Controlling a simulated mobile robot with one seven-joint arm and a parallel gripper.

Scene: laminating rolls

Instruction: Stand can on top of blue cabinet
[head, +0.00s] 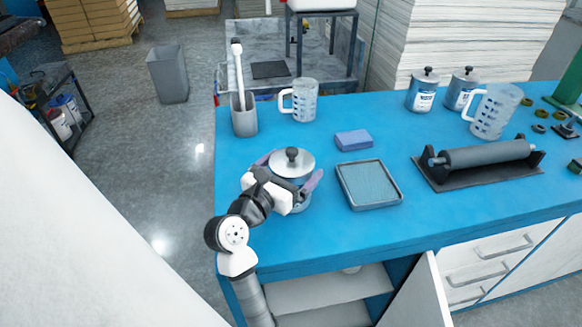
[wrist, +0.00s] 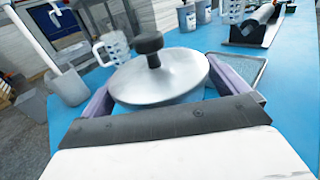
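A can with a silver lid and black knob (head: 293,163) stands upright on the blue top of the cabinet (head: 370,235), near its left end. My gripper (head: 296,184) is around this can, one purple finger on each side. In the wrist view the can's lid (wrist: 160,76) lies between the fingers (wrist: 165,100). The fingers look close to the can's sides, but I cannot tell whether they touch it. Two similar lidded cans, a left one (head: 422,92) and a right one (head: 462,90), stand at the back of the top.
A grey tray (head: 394,201) and a blue block (head: 353,140) lie right of the can. A clear jug (head: 304,101) and a grey pot with a brush (head: 243,116) stand behind it. A roller (head: 485,155) lies further right. A white door (head: 418,295) hangs open below.

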